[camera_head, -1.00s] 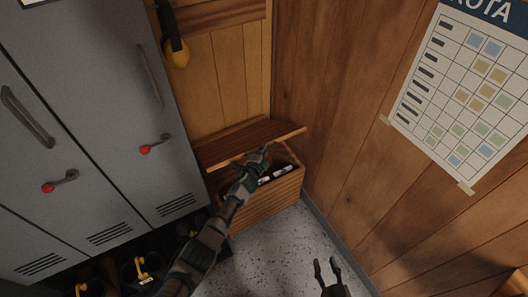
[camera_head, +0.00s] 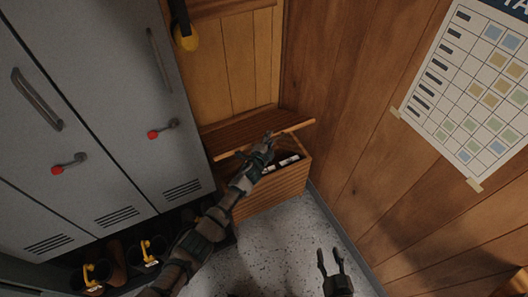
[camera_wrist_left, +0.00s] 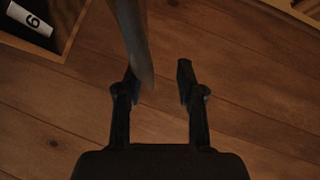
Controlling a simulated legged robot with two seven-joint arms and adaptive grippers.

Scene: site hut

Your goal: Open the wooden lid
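The wooden lid (camera_head: 240,133) of a slatted wooden box (camera_head: 275,190) stands partly raised at the back, by the corner of the walls. A dark gap shows under its front edge, with white-labelled things (camera_head: 288,161) inside. My left gripper (camera_head: 268,143) is at the lid's front edge; its fingers are small here and partly hidden. In the left wrist view the fingers of this gripper (camera_wrist_left: 158,82) are apart, with a grey strip between them near the left finger. I cannot tell what that strip is. My right gripper (camera_head: 331,262) is open and empty above the floor.
Grey lockers (camera_head: 95,100) with red-tipped handles stand left of the box. Yellow-handled things (camera_head: 150,250) sit in the low space beneath them. A plank wall (camera_head: 360,100) with a chart (camera_head: 470,95) closes the right side. The speckled floor (camera_head: 285,235) in front is clear.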

